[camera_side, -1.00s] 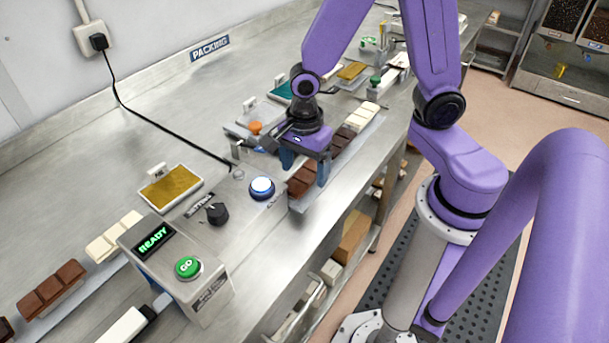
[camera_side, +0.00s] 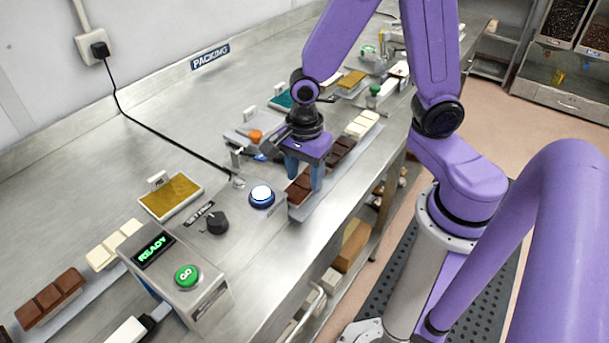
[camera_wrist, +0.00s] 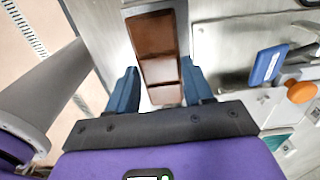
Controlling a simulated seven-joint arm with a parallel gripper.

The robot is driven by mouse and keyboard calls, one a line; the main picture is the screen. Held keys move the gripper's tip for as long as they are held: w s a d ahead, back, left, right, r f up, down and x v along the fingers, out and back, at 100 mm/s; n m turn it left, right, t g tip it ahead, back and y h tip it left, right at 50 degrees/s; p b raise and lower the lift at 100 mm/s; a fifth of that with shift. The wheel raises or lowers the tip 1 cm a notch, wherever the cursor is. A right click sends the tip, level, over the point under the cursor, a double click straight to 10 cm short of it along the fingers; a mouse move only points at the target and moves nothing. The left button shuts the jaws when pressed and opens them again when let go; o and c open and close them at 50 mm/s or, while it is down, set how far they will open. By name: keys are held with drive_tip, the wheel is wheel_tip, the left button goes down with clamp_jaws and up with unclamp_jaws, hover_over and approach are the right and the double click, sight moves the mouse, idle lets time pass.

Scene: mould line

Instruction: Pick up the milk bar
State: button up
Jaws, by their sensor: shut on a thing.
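A brown segmented milk bar (camera_side: 298,191) lies on a narrow grey strip along the bench in the side view. It fills the top middle of the wrist view (camera_wrist: 157,48). My gripper (camera_side: 304,177) points down over this bar, with one blue finger on each long side. In the wrist view my gripper (camera_wrist: 161,88) is shut on the bar. I see no clear gap between bar and strip.
A darker bar (camera_side: 341,150) and a white bar (camera_side: 361,124) lie in line behind. An orange knob (camera_side: 255,136) is left of the gripper.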

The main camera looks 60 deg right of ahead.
drive_tip(key=shift+r, duration=0.45)
drive_tip(key=s+d+r, duration=0.3)
drive_tip(key=s+r, duration=0.8)
drive_tip(key=s, duration=0.2)
drive_tip(key=w, duration=1.3)
drive_tip(key=w+d+f, duration=0.2)
drive_tip(key=w+d, duration=0.1)
drive_tip(key=w, duration=0.1)
drive_tip(key=w+d+f, duration=0.1)
drive_tip(key=w+d, duration=0.3)
drive_tip(key=w+d+f, duration=0.2)
drive_tip(key=w+d, duration=0.2)
drive_tip(key=shift+d+f, duration=0.1)
drive_tip(key=shift+f, duration=3.1)
drive_tip(key=shift+f, duration=0.3)
